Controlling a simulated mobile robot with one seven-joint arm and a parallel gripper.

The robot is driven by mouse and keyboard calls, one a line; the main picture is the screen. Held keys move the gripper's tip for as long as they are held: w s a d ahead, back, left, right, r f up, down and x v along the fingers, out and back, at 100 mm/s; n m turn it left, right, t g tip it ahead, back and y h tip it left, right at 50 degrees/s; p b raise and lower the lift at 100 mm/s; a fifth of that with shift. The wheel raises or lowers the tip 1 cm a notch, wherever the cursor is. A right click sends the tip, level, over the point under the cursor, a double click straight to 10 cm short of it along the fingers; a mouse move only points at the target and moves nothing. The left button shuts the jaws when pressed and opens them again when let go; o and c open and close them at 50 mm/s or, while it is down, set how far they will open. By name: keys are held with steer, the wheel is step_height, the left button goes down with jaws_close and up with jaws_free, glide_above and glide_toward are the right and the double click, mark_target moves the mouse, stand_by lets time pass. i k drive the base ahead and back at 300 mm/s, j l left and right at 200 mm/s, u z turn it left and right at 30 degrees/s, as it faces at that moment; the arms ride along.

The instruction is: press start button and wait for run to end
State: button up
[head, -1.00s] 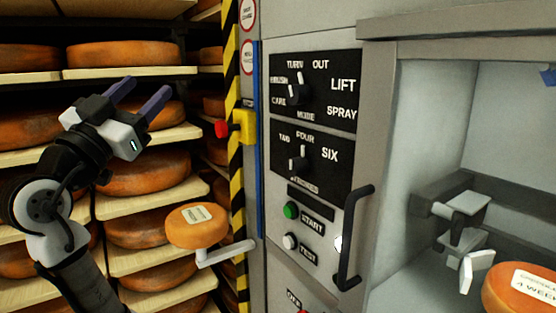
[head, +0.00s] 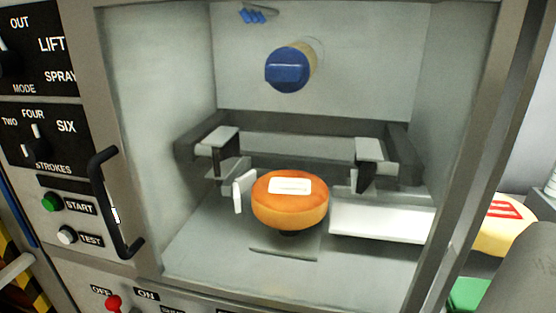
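The green START button (head: 52,202) is on the machine's left front panel in the head view, beside its START label. A white TEST button (head: 66,236) sits just below it. An orange cheese wheel (head: 290,200) with a white label on top sits on a small support inside the open machine chamber (head: 190,240). Grey clamp-like parts (head: 222,143) stand at its left and right, apart from or close to it. My gripper is out of the view.
A black handle (head: 113,200) stands out right of the START button. Above are the MODE and STROKES knobs (head: 36,148). A red OFF switch (head: 113,303) is below. A blue round knob (head: 288,70) is on the chamber's back wall.

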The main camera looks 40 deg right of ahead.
mark_target(51, 204)
steer(key=k+z, duration=0.2)
steer(key=z, duration=0.2)
steer(key=k+z, duration=0.15)
steer(key=z, duration=0.25)
steer(key=k+l+z, duration=0.15)
steer(key=z, duration=0.25)
steer(key=u, duration=1.25)
